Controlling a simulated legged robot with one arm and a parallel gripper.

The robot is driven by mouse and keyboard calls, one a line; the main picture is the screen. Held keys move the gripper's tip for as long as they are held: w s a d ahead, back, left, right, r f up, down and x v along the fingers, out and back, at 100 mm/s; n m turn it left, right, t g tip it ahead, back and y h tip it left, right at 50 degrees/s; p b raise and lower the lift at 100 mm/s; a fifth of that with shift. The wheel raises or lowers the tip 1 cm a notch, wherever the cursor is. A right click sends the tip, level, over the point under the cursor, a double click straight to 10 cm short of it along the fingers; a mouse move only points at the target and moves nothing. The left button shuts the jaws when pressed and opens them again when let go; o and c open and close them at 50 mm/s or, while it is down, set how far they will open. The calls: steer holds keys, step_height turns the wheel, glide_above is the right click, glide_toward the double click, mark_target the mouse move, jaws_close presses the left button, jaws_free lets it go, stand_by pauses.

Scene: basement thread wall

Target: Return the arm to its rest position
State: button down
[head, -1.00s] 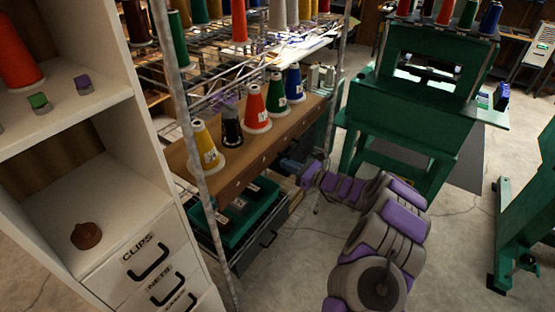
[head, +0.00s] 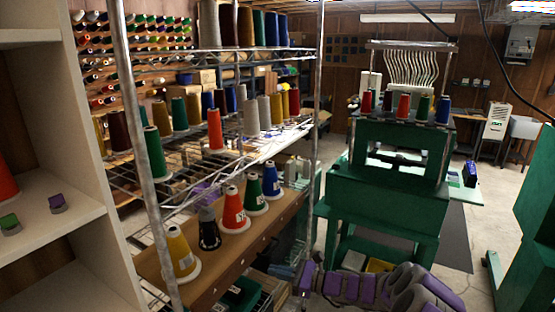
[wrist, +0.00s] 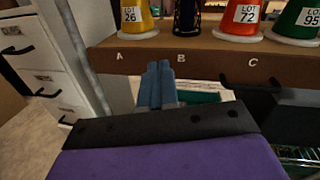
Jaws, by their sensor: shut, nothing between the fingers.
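My purple and grey arm reaches in from the lower right of the head view. My gripper (wrist: 158,88) has blue-grey fingers, which are pressed together and empty in the wrist view. They point at the front edge of a brown wooden shelf (wrist: 140,58), just below the letters A and B. In the head view my gripper is low by the rack, partly cut off by the lower edge.
A wire rack with metal posts (head: 148,160) stands close to my arm. A white cabinet (head: 70,150) is at the left. A green machine (head: 390,190) stands behind my arm. A teal bin (wrist: 197,97) sits under the shelf. Open floor (head: 465,285) shows at the right.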

steer(key=s+a+r+n+g+h, duration=0.1)
steer(key=s+a+r+n+g, duration=0.25)
steer(key=s+r, duration=0.2)
steer(key=s+a+r+n+g, duration=0.3)
steer(key=s+a+r+n, duration=0.15)
steer(key=s, duration=0.25)
steer(key=s+r+n+g+h, duration=0.2)
steer(key=s+n+g+h, duration=0.3)
steer(key=s, duration=0.8)
steer(key=s+d+f+n+t+h, duration=0.2)
steer(key=s+d+h, duration=0.3)
steer(key=s+d, duration=0.5)
steer(key=s+d+f+n+t+h, duration=0.1)
steer(key=s+d+n+h, duration=0.4)
steer(key=s+d, duration=0.6)
steer(key=shift+d+f+t+h, duration=0.2)
steer(key=shift+f+t+h, duration=0.15)
steer(key=shift+t+h, duration=0.25)
steer(key=shift+s, duration=0.1)
